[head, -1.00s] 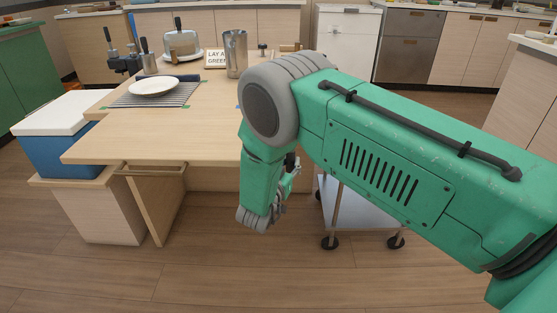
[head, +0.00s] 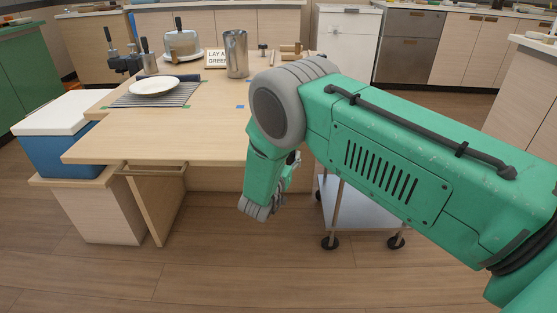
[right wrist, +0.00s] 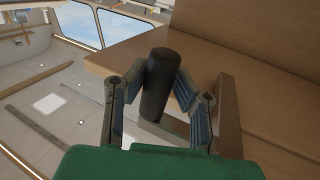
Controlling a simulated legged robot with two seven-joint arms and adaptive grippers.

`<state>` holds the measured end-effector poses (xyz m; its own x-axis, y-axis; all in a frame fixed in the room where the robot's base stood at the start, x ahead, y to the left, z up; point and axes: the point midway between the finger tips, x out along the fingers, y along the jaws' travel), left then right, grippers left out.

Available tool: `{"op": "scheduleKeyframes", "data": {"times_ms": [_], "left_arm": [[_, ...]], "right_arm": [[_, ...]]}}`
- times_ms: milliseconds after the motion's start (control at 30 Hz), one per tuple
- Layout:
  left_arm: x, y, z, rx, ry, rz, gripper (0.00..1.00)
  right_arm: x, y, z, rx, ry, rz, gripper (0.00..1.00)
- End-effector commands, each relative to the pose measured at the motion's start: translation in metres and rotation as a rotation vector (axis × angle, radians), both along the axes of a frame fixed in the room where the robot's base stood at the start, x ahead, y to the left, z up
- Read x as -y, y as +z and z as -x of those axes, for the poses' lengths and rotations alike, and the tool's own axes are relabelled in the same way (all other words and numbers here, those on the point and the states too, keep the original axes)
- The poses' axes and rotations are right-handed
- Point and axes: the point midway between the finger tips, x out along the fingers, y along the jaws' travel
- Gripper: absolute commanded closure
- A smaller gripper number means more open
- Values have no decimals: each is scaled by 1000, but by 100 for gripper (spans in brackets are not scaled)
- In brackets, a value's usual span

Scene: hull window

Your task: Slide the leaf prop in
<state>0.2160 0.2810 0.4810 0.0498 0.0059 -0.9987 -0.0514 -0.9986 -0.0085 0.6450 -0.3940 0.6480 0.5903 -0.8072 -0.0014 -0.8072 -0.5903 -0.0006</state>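A wooden table (head: 175,137) with a flat front leaf stands at left centre in the head view. Under the leaf are a wooden upright panel (head: 157,207) and a bar (head: 150,170). In the right wrist view a black cylindrical handle (right wrist: 161,82) stands between the fingers of my right gripper (right wrist: 160,92), by a wooden underside. The fingertips close in on both sides of the handle and appear to touch it. In the head view my right gripper (head: 293,160) is mostly hidden by my arm, near the leaf's right side. I cannot see how the handle joins the prop.
A plate (head: 154,86) on a striped mat, a metal cup (head: 236,54) and a sign stand on the table. A blue cooler (head: 60,150) is at left. A wheeled cart (head: 360,213) stands close to my right forearm. The floor in front is clear.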

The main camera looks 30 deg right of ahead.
Motion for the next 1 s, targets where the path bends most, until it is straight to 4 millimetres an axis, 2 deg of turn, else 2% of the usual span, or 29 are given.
{"op": "scheduleKeyframes", "data": {"times_ms": [367, 1000], "left_arm": [[0, 1, 0, 0, 0, 0, 86], [0, 20, 0, 0, 0, 0, 86]], "right_arm": [[0, 0, 1, 0, -2, 0, 59], [-39, 1, 30, -1, -3, 1, 59]]}}
